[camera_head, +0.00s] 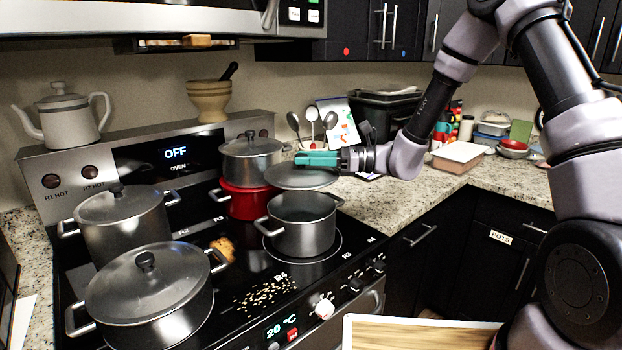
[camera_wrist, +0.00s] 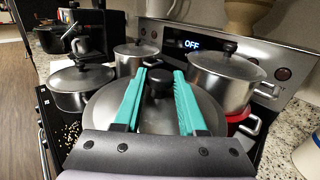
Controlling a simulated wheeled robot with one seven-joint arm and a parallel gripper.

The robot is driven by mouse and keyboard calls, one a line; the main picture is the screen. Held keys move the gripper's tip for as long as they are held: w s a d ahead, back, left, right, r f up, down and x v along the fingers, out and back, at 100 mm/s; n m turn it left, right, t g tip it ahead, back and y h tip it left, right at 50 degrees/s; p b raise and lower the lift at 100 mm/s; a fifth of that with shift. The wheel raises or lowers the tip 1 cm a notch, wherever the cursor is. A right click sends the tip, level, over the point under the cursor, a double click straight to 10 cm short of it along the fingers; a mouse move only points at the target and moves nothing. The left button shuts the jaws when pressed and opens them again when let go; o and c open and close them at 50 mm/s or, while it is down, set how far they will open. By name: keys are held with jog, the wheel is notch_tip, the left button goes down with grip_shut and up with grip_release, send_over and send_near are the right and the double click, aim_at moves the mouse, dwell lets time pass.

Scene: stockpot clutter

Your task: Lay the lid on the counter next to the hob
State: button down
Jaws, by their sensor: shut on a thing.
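The grey lid (camera_head: 302,178) hangs level in the air behind and above the uncovered grey pot (camera_head: 303,222) on the right of the hob. My gripper (camera_head: 318,158), with teal fingers, is shut on the lid's dark knob. In the wrist view the lid (camera_wrist: 207,112) lies under the fingers (camera_wrist: 158,82), with the knob between their tips. The hob (camera_head: 200,262) is a black glass top. The speckled counter (camera_head: 395,202) runs from the hob's right edge. The wrist view does not clearly show the uncovered pot.
Two lidded pots (camera_head: 150,282) (camera_head: 122,215) stand on the hob's left. A lidded pot (camera_head: 252,158) stands on a red pot (camera_head: 250,202) at the back. Crumbs (camera_head: 265,294) lie at the front. A beige tray (camera_head: 458,156) sits farther along the counter; the counter before it is clear.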

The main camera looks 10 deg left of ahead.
jog(key=w+d+f+m+t+h, duration=0.1)
jog(key=w+d+m+t+h, duration=0.1)
jog(key=w+d+m+t, duration=0.35)
jog(key=w+d+f+m+t+h, duration=0.1)
jog(key=w+d+f+m+t, duration=0.15)
jog(key=w+t, duration=0.6)
jog(key=w+d+f+m+t+h, duration=0.2)
jog(key=w+d+m+h, duration=0.1)
jog(key=w+d, duration=0.25)
jog(key=w+d+f+m+t+h, duration=0.1)
jog(key=w+d+f+m+h, duration=0.1)
jog(key=w+d+f+h, duration=0.3)
jog(key=shift+y, duration=0.4)
jog(key=shift+s+d+f, duration=0.1)
jog(key=shift+d+f, duration=0.15)
jog(key=shift+f, duration=1.05)
jog(key=shift+s+d+f, duration=0.1)
jog(key=shift+d+f, duration=0.1)
jog(key=shift+f, duration=1.1)
jog(key=shift+d+f, duration=0.25)
jog(key=shift+f, duration=1.05)
jog(key=shift+f, duration=0.15)
jog(key=shift+c, duration=2.4)
grip_release()
